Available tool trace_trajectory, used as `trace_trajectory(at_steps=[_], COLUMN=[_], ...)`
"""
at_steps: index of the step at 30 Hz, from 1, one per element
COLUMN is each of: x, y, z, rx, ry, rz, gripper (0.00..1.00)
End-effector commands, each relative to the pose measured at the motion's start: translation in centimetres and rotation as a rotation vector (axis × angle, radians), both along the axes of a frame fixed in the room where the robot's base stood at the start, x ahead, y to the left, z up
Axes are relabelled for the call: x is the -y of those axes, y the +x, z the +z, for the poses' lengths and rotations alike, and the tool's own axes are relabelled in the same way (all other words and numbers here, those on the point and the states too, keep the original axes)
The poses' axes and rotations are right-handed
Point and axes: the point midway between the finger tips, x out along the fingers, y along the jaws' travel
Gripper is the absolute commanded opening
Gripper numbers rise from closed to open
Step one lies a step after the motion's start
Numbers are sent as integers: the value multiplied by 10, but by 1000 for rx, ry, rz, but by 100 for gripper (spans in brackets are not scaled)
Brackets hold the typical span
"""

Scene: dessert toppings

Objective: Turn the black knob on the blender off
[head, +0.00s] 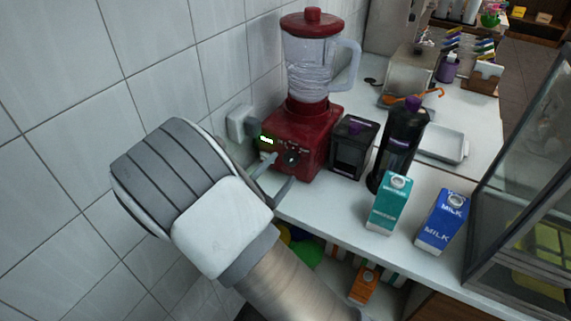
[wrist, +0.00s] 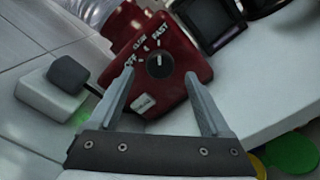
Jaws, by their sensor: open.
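A red blender (head: 301,135) with a clear jug and a red lid stands against the tiled wall on the white counter. Its black knob (head: 291,158) is on the front of the red base. In the head view, my gripper (head: 272,176) is just in front of the base. I cannot tell whether the fingers touch the knob.
A white wall socket (head: 240,123) is left of the blender. A black container (head: 353,146), a dark bottle (head: 399,143), a green carton (head: 389,203) and a blue milk carton (head: 441,221) stand to the right. A glass case (head: 525,170) is at the far right.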

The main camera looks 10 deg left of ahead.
Motion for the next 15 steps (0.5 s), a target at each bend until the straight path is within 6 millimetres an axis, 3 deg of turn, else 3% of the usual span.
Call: trace_trajectory(at_steps=[6, 15], x=[9, 11], y=[25, 31], z=[0, 0], rx=[0, 0], ry=[0, 0], rz=[0, 0], gripper=[82, 82])
